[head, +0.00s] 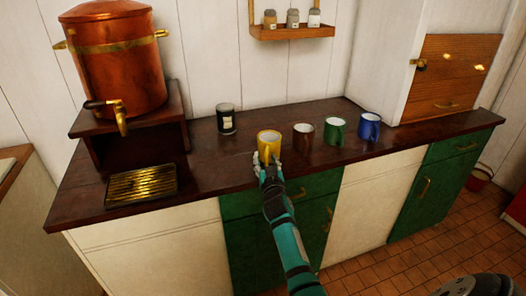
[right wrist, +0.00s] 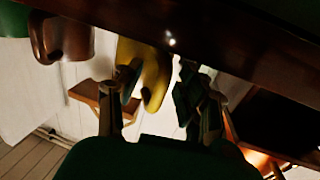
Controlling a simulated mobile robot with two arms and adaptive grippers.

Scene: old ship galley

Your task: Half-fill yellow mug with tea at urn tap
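The yellow mug (head: 269,143) stands upright on the dark wooden counter. My right gripper (head: 267,163) is at its near side, by the handle. In the right wrist view, which looks upside down, the yellow mug's handle (right wrist: 156,82) shows between the spread fingers of my right gripper (right wrist: 160,98). There is a gap to the finger on the right; contact on the left is unclear. The copper urn (head: 112,60) stands on a wooden stand at the left, with its brass tap (head: 121,118) pointing down. My left gripper is not in view.
A brass drip tray (head: 142,183) lies below the tap. A dark canister (head: 226,119) stands behind left of the yellow mug. Brown (head: 303,137), green (head: 335,131) and blue (head: 369,127) mugs stand to its right. The counter between mug and drip tray is clear.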

